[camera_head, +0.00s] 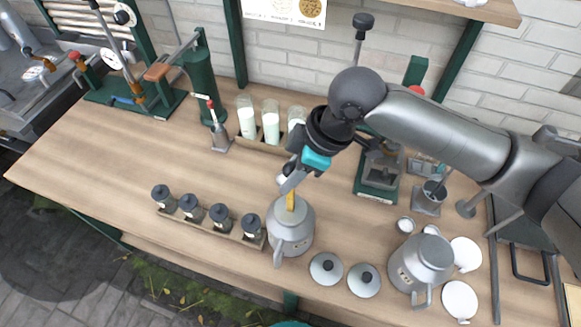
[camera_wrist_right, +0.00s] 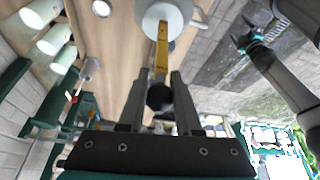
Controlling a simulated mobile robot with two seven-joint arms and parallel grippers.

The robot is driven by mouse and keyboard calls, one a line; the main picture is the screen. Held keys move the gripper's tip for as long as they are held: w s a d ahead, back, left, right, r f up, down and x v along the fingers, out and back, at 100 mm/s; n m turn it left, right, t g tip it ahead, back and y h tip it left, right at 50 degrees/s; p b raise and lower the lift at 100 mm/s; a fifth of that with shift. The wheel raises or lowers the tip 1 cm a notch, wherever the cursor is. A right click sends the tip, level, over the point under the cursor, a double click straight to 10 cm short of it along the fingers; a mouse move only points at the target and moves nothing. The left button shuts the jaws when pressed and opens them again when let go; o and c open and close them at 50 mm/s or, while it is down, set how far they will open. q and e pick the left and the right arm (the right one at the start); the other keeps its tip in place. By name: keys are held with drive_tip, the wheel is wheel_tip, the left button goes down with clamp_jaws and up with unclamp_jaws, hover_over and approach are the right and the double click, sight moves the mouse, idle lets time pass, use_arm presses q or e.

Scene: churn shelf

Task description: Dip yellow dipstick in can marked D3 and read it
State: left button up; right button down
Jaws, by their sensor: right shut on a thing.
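My right gripper (camera_head: 292,178) is shut on the yellow dipstick (camera_head: 290,203) above a grey can (camera_head: 291,236) near the table's front edge. The dipstick points down to the can's mouth; how far its lower end is inside is hidden. In the right wrist view, the yellow dipstick (camera_wrist_right: 162,48) extends from between the fingers (camera_wrist_right: 159,88) toward the pale can (camera_wrist_right: 172,16). A second grey can (camera_head: 419,266) stands to the right. I cannot read a D3 mark on either can. My left gripper (camera_wrist_right: 248,42) seems to show small and dark in the wrist view.
A rack (camera_head: 197,222) of several dark-lidded jars stands just left of the near can. Two round lids (camera_head: 326,268) (camera_head: 364,280) lie to its right. White-filled glasses (camera_head: 271,126) and a grey stand (camera_head: 220,140) are behind. The table's middle left is clear.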

sight(290, 164)
drive_tip(key=shift+f+b, duration=1.55)
drive_tip(key=shift+f, duration=2.95)
wheel_tip(290, 164, up, 11)
drive_tip(key=p, duration=1.2)
drive_tip(key=shift+r, duration=4.05)
